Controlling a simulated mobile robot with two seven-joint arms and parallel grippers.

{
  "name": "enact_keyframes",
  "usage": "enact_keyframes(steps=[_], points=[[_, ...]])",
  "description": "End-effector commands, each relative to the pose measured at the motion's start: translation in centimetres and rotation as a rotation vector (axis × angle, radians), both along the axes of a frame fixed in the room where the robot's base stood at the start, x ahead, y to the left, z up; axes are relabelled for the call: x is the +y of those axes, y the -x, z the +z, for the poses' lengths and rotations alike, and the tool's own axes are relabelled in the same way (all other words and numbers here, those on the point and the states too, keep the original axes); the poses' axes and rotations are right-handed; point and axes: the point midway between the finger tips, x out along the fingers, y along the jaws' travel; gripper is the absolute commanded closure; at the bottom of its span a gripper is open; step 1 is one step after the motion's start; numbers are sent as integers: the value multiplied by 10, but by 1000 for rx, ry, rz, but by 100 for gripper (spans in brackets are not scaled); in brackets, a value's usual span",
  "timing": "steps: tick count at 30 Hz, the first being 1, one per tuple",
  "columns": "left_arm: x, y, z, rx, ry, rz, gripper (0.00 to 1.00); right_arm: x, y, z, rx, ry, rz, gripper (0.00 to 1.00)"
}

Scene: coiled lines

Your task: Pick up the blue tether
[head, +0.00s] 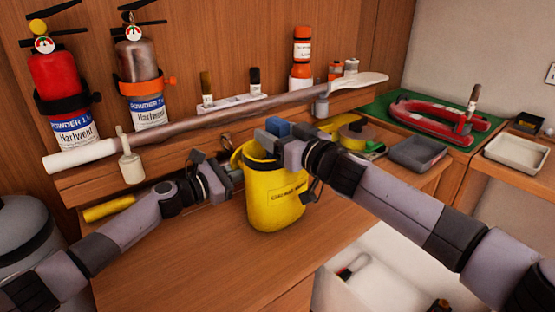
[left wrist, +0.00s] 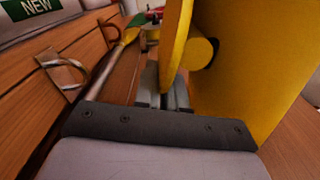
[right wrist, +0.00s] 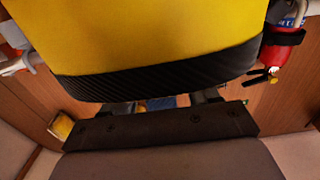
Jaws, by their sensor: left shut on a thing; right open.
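A small blue thing (head: 278,127), likely the blue tether, shows just above the mouth of a yellow bucket (head: 274,208) with dark lettering. My right gripper (head: 268,138) is open at this blue piece, over the bucket's rim. In the right wrist view, blue (right wrist: 167,101) shows between the fingers; I cannot tell if they touch it. The bucket's yellow side and black band hide most of it. My left gripper (head: 228,182) is shut at the bucket's left side, on its yellow handle (left wrist: 177,45). Its fingertips are partly hidden.
A long pole (head: 190,126) lies across the shelf behind the bucket. Two extinguishers (head: 56,88) hang on the back wall. The wooden top (head: 190,255) before the bucket is clear.

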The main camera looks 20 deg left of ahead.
Motion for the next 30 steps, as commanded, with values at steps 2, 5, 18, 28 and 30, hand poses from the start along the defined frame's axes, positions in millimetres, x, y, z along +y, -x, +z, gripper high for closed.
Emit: enact_keyframes(steps=[2, 5, 18, 28, 30], points=[[0, 0, 0, 0, 0, 0, 100, 1, -1, 0, -1, 1, -1, 40], [0, 0, 0, 0, 0, 0, 100, 1, -1, 0, -1, 1, 0, 40], [0, 0, 0, 0, 0, 0, 100, 1, 0, 1, -1, -1, 0, 100], [0, 0, 0, 0, 0, 0, 100, 1, -1, 12, -5, -1, 1, 100], [0, 0, 0, 0, 0, 0, 100, 1, -1, 23, -7, 0, 1, 100]])
